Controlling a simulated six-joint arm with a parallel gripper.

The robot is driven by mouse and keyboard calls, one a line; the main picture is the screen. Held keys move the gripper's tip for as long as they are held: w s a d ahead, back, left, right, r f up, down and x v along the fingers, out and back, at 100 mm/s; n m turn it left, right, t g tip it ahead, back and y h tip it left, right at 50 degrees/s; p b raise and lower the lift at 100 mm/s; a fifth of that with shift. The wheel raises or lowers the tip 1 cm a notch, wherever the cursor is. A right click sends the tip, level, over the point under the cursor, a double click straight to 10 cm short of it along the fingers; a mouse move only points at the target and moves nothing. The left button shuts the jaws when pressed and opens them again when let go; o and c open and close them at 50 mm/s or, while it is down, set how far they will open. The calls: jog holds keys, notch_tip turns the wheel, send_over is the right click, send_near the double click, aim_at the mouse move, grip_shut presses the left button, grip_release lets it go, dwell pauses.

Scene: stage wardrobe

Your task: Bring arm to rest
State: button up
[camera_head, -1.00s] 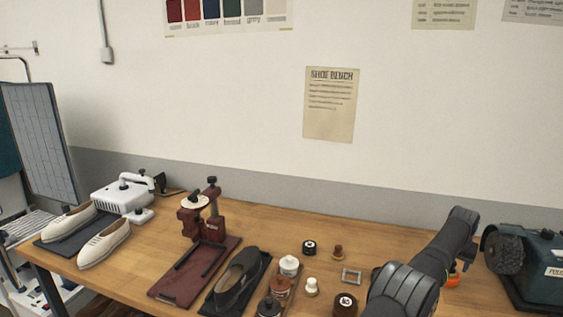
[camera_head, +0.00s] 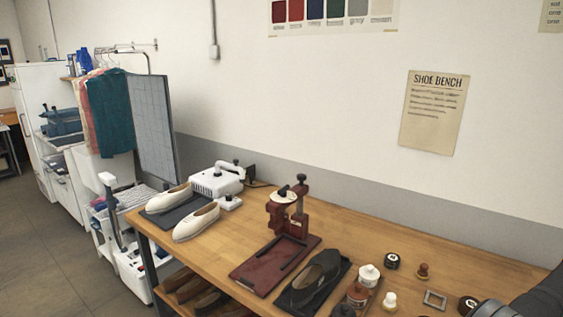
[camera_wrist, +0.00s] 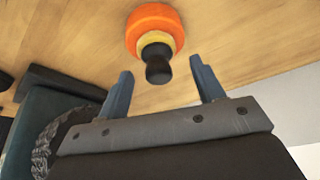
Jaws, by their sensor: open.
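My gripper (camera_wrist: 160,84) shows in the wrist view with its two blue-grey fingers spread apart. It is open and nothing is between the fingers. An orange round thing with a yellow ring and a black knob (camera_wrist: 154,32) lies beyond the fingertips, over the wooden bench top. In the head view only a dark part of my arm shows at the bottom right corner, and the gripper is out of that picture.
The wooden bench (camera_head: 400,244) holds white shoes (camera_head: 196,222), a dark red stand (camera_head: 276,258), a dark shoe (camera_head: 316,278) and several small jars. A dark green machine with a rough wheel (camera_wrist: 48,146) sits close to my gripper. Floor (camera_head: 50,250) is clear at left.

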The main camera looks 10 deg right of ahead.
jog(key=shift+f, duration=0.8)
jog(key=v, duration=1.2)
jog(key=x, duration=1.2)
jog(key=shift+f, duration=0.25)
notch_tip(320, 180, up, 5)
jog(key=s+a+r, duration=0.3)
jog(key=s+r, duration=0.4)
jog(key=s, duration=0.5)
jog(key=w+a+m, duration=0.1)
jog(key=w+a, duration=0.3)
jog(key=a, duration=0.6)
jog(key=w+a+m, duration=0.1)
jog(key=w+a, duration=0.2)
jog(key=a, duration=0.7)
jog(key=w+a+m+g, duration=0.1)
jog(key=w+a, duration=0.3)
jog(key=a, duration=0.6)
jog(key=shift+w+m, duration=0.35)
jog(key=shift+m, duration=0.05)
jog(key=shift+a, duration=0.1)
